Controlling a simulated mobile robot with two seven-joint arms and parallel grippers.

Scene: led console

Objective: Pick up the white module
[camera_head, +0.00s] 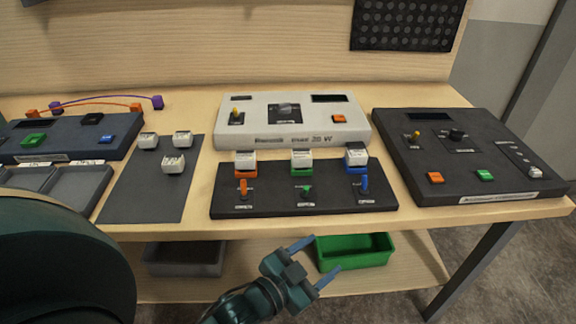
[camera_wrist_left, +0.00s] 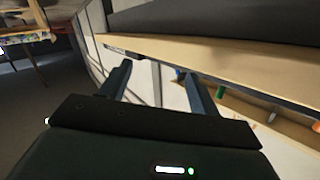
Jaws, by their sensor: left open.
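Several small white modules stand on the dark grey mat (camera_head: 130,190) at the left of the table in the head view. One is at the back left (camera_head: 148,141), one at the back right (camera_head: 182,139), and one nearer the front (camera_head: 173,163). My left gripper (camera_head: 326,254) is open and empty, in front of and below the table's front edge, right of the mat and well apart from the modules. In the left wrist view, its two fingers (camera_wrist_left: 157,68) spread towards the table edge; no white module can be made out there. My right gripper is not in view.
A black panel (camera_head: 300,203) with orange, green and blue switches stands near the front edge. Behind it is a white console (camera_head: 350,135); a dark console (camera_head: 510,160) is at right. A green bin (camera_head: 355,262) sits on the lower shelf.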

